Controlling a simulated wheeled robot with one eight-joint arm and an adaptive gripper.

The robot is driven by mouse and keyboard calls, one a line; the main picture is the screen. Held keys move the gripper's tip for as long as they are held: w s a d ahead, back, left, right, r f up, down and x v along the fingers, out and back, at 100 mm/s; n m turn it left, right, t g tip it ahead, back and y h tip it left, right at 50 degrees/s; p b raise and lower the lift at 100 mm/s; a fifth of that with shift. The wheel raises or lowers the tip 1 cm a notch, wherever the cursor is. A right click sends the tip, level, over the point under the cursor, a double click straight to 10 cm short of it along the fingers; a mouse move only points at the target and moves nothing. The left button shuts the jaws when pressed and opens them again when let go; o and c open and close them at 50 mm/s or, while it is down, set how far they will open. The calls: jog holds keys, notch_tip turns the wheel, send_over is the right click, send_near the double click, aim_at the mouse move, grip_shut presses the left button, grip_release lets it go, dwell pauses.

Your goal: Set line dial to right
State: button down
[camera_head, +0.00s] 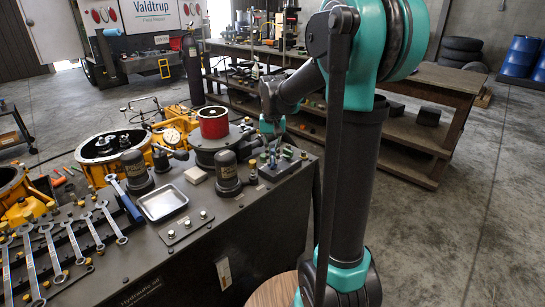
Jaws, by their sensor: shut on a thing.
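My gripper (272,148) is at the right end of the dark workbench, low over a small control block (283,165) with several small knobs or fittings. Its teal wrist points down and its fingers are shut on a small control there, which I take to be the line dial. The fingers and wrist cover most of the dial, so its pointer and setting cannot be read.
Beside the block stand a dark cylinder unit (228,172) and a red-topped round housing (213,124). A metal tray (162,203), several wrenches (75,243) and yellow casings (104,148) lie further left. A wooden shelf bench (435,85) stands behind; the right floor is clear.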

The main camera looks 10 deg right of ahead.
aim_at(273, 159)
jog(key=c, duration=1.6)
grip_release()
jog(key=shift+r, duration=0.1)
notch_tip(273, 159, up, 12)
jog(key=shift+f, duration=0.1)
jog(key=s+d+f+t, duration=0.1)
jog(key=s+f, duration=0.6)
jog(key=s+d+f+n+t, duration=0.1)
jog(key=s+f, duration=0.6)
jog(key=f, duration=0.1)
jog(key=s+d+f+n+t, duration=0.1)
jog(key=s+d+f+t, duration=0.1)
jog(key=s+f, duration=0.6)
jog(key=shift+d+f, duration=0.1)
jog(key=shift+f, duration=0.1)
